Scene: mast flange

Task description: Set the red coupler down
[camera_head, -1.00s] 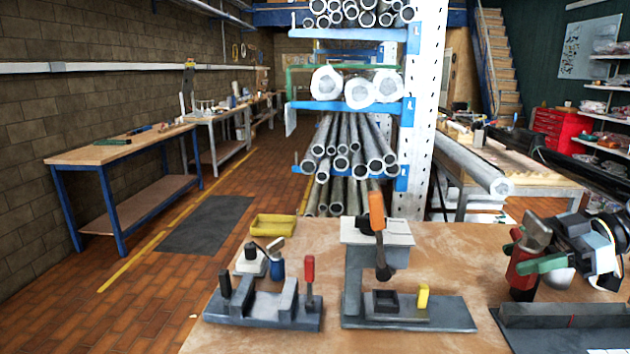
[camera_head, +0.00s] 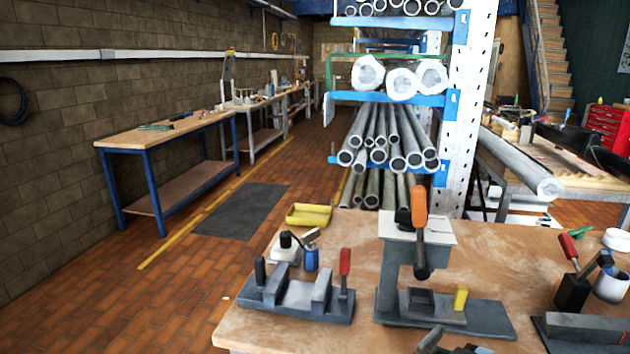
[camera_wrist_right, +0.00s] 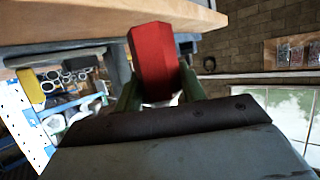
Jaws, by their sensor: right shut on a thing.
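The red coupler (camera_wrist_right: 152,55) is a faceted red piece near the top middle of the right wrist view. My right gripper (camera_wrist_right: 158,88) is shut on it, with a green finger on each side. A wooden tabletop edge (camera_wrist_right: 75,24) shows close behind the coupler; I cannot tell whether they touch. The coupler does not show in the head view. Dark parts at the bottom edge of the head view are cut off, and I cannot tell what they are. My left gripper is not in view.
The wooden workbench (camera_head: 262,325) carries a grey clamp fixture (camera_head: 298,300), a press with an orange handle (camera_head: 418,215), a small yellow block (camera_head: 460,297) and a yellow tray (camera_head: 308,215). A black clamp with a red handle (camera_head: 572,290) stands at right. Bare wood shows around the press.

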